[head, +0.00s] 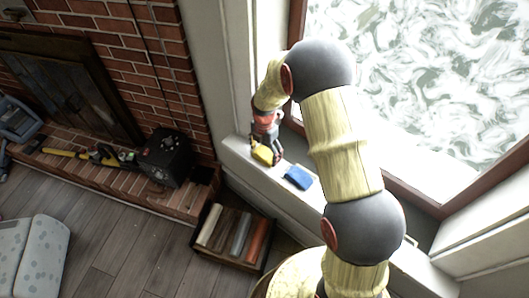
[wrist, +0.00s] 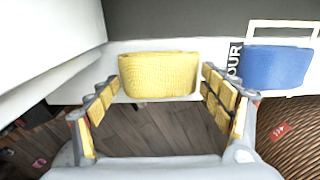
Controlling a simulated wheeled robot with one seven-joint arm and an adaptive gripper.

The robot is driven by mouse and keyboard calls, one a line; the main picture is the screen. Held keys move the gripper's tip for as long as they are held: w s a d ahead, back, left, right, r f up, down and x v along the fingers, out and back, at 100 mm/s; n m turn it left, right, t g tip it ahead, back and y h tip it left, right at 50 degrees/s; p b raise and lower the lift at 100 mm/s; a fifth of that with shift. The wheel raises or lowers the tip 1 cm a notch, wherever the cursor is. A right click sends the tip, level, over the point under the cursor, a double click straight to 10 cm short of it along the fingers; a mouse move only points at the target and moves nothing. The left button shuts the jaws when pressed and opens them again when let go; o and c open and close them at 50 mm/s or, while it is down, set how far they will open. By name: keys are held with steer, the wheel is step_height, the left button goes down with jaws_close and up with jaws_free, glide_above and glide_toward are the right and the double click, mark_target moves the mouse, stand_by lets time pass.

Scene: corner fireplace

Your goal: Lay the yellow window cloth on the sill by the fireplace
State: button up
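The yellow window cloth (head: 262,155) is a folded block on the white sill (head: 235,155) beside the brick fireplace. My gripper (head: 265,149) is down at the sill, right at the cloth. In the wrist view the yellow cloth (wrist: 157,76) appears between and just beyond the fingertips, with a narrow gap on each side. The fingers (wrist: 158,92) are spread and do not visibly press on it. The cloth's underside and its exact contact with the sill are hard to make out.
A blue folded cloth (head: 299,177) lies on the sill to the right; it also shows in the wrist view (wrist: 276,67). Below stands a crate (head: 218,254) of coloured rolls. A black box (head: 166,157) sits on the hearth. The window (head: 430,90) is behind my arm.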

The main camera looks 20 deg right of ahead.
steer(key=o, duration=0.5)
step_height(320, 180, up, 12)
stand_by(0.6)
